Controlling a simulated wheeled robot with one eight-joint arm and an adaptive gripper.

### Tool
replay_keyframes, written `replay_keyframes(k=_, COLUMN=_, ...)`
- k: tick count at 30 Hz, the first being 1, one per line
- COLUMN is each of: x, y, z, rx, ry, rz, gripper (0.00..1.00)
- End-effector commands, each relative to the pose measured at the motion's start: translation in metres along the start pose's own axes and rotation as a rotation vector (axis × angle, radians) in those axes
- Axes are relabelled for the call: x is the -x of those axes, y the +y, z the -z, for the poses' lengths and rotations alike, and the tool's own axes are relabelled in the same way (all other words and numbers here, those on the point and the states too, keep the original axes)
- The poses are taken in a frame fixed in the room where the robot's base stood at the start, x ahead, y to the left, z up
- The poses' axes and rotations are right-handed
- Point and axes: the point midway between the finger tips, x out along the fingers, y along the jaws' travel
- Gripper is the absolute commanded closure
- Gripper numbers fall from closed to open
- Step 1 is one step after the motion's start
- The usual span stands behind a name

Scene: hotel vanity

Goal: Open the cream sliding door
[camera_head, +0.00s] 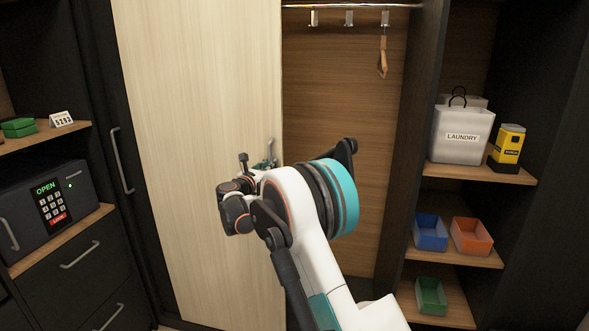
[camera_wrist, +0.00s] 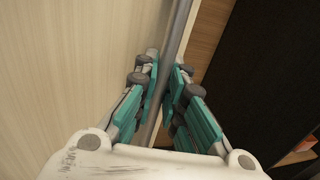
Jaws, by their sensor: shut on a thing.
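The cream sliding door (camera_head: 195,120) covers the left part of the wardrobe opening, and its right edge stands beside the open interior. Its grey bar handle (camera_wrist: 177,38) runs between my fingers in the wrist view, close to the door's right edge. My gripper (camera_wrist: 165,88) is shut on this handle, with a teal finger on each side. In the head view my gripper (camera_head: 268,160) is at the door's right edge, and my arm hides the lower part of the handle. The cream door also fills the left of the wrist view (camera_wrist: 65,80).
The wardrobe interior (camera_head: 340,100) is open right of the door, with hooks (camera_head: 348,18) on a rail. Right shelves hold a laundry bag (camera_head: 460,137), a yellow box (camera_head: 508,145) and small bins (camera_head: 430,232). A dark door with a handle (camera_head: 121,160) and a safe (camera_head: 48,205) are at left.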

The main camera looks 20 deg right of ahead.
Motion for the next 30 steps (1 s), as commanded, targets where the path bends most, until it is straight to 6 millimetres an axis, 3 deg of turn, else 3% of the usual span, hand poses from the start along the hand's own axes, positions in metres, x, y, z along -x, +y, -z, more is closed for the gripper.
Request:
replay_keyframes(k=3, x=0.005, y=0.024, z=0.000, rx=0.000, ry=0.001, rz=-0.001, gripper=1.00)
replay_keyframes(k=9, x=0.009, y=0.045, z=0.001, rx=0.000, ry=0.001, rz=0.001, gripper=1.00)
replay_keyframes(k=23, x=0.010, y=0.051, z=0.001, rx=-0.001, ry=0.001, rz=0.001, gripper=1.00)
replay_keyframes(k=24, x=0.010, y=0.051, z=0.001, rx=-0.001, ry=0.001, rz=0.001, gripper=0.88)
replay_keyframes(k=27, x=0.010, y=0.050, z=0.001, rx=0.000, ry=0.001, rz=0.001, gripper=0.69)
replay_keyframes(k=30, x=0.010, y=0.050, z=0.001, rx=0.000, ry=0.001, rz=0.002, gripper=0.69)
